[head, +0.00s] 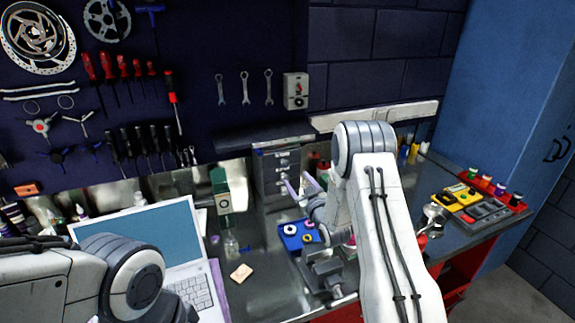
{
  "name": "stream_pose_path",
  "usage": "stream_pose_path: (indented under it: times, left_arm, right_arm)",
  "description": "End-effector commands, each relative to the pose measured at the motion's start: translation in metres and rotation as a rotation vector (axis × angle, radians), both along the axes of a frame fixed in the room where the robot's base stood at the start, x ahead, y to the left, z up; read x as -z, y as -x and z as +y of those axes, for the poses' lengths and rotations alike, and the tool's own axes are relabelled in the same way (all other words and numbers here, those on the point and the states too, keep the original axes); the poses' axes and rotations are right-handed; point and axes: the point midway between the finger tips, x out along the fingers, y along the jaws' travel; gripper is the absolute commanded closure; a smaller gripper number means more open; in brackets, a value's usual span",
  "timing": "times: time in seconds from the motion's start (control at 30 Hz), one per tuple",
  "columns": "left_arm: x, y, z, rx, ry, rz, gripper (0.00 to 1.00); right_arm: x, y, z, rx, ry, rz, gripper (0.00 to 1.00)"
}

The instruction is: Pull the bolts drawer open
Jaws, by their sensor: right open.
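A small grey drawer cabinet (266,176) stands on the bench against the back wall. Several drawers with small light pulls show on its front; the labels are too small to read, so I cannot tell which is the bolts drawer. No drawer visibly stands out. My right gripper (303,186) is open and empty, in front of the cabinet's lower right part. Its arm hides what lies right of the cabinet. My left arm comes in at the lower left over the laptop; its fingers do not show.
A blue tray (298,236) with small round parts lies below the cabinet, beside a dark vise (328,274). An open laptop (150,245) stands at left. A green-and-white device (222,192) stands left of the cabinet. A red tray (490,200) is at right.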

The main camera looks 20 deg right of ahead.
Motion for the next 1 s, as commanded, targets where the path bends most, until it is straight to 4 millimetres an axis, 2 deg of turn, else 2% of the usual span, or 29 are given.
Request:
stream_pose_path:
  times: [0.3,0.5,0.7,1.0]
  left_arm:
    - [-0.026,0.000,0.000,0.000,0.000,0.000,0.50]
    - [-0.035,0.000,0.000,0.002,0.000,0.000,0.50]
    - [-0.038,0.000,0.000,0.003,0.000,0.000,0.50]
    - [-0.038,0.000,0.000,0.003,0.000,0.000,0.50]
  right_arm:
    - [-0.003,-0.055,0.004,-0.003,0.000,0.002,0.28]
    - [-0.002,-0.081,0.005,-0.002,-0.001,0.001,0.28]
    - [-0.001,-0.093,0.005,-0.002,-0.001,0.001,0.28]
    - [0.000,-0.094,0.005,-0.001,-0.001,0.003,0.28]
